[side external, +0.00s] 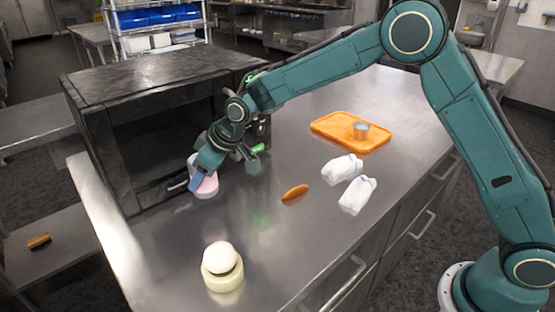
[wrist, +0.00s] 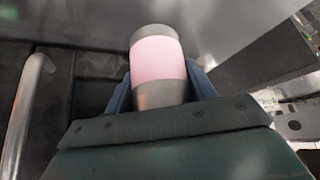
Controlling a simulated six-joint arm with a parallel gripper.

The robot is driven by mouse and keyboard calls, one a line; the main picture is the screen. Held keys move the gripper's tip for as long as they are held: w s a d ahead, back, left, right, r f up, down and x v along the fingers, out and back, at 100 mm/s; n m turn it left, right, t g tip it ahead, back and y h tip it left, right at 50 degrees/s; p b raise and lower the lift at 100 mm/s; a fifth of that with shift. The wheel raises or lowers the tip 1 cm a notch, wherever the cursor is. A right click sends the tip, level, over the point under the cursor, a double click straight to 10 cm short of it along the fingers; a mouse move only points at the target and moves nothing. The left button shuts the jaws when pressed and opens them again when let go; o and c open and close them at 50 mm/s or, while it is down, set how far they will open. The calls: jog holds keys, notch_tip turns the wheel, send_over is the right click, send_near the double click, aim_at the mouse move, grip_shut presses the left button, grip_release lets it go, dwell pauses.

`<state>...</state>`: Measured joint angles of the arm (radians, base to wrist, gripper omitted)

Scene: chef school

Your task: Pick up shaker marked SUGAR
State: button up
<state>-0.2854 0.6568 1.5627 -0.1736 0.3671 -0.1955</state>
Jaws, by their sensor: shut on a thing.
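A shaker (side external: 208,185) with a pink band stands near the front of the dark oven, on the left part of the steel counter. In the wrist view the shaker (wrist: 157,62) shows a grey metal top, a pink band and a grey lower part. No lettering is readable on it. My gripper (side external: 196,177) is shut on the shaker, with blue fingers on either side of it. The fingers also show in the wrist view (wrist: 160,85). I cannot tell whether the shaker touches the counter.
The dark oven (side external: 150,150) with a handle stands close behind my gripper. An orange tray (side external: 330,122) with a small metal cup (side external: 361,130), two white bottles (side external: 357,194), an orange-brown oval thing (side external: 295,192) and a cream round container with a pale ball (side external: 221,270) are on the counter.

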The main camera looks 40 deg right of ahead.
notch_tip(320, 180, up, 14)
dwell(0.4)
dwell(0.5)
